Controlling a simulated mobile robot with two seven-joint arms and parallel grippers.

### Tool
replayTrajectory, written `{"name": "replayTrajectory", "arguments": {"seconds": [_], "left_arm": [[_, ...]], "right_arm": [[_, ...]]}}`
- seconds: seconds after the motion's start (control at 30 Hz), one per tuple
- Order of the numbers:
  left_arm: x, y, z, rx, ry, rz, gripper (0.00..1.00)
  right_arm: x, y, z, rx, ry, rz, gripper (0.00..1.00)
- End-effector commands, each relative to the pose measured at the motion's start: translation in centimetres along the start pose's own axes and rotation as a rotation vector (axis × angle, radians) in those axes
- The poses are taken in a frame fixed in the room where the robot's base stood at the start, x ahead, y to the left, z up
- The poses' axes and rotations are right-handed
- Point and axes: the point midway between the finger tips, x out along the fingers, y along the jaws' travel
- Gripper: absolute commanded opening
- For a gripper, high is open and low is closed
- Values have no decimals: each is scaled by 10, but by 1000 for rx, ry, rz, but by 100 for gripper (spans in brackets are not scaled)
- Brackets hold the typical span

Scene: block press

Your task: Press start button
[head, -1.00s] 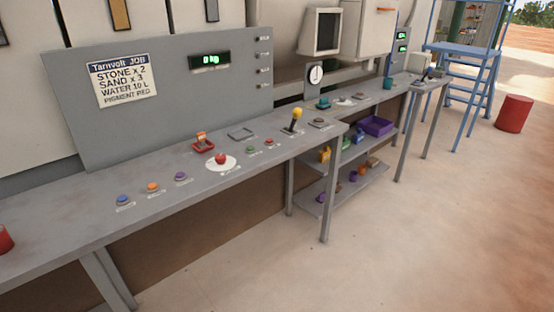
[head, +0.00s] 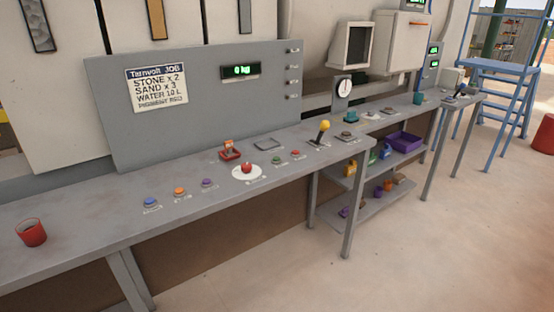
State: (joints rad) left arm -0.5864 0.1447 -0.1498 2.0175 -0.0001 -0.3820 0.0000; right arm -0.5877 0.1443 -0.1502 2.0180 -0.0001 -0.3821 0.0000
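A row of buttons runs along the grey bench: blue (head: 151,202), orange (head: 180,192) and purple (head: 207,183) at the left, then small green (head: 277,160) and red (head: 295,154) ones further right. A larger red mushroom button (head: 246,169) sits on a white disc between the two groups. The small labels are too blurred to read, so I cannot tell which button is marked start. Neither of my grippers is in view.
A yellow-knobbed lever (head: 322,132) and a red-framed switch (head: 229,150) stand near the buttons. A red cup (head: 31,233) is on the bench's left. The display (head: 240,70) reads 0 kg. Shelves with a purple bin (head: 404,141) are below. The floor in front is clear.

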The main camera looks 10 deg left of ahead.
Motion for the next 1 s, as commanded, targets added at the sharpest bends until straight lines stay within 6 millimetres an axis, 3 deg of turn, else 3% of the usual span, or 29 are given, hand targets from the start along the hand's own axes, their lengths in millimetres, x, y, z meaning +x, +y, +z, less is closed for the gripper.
{"name": "replayTrajectory", "arguments": {"seconds": [0.2, 0.5, 1.0], "left_arm": [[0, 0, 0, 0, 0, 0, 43], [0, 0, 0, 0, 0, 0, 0], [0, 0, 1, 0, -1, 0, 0]], "right_arm": [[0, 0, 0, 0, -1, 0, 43], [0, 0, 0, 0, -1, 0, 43], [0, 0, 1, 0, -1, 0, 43]]}}
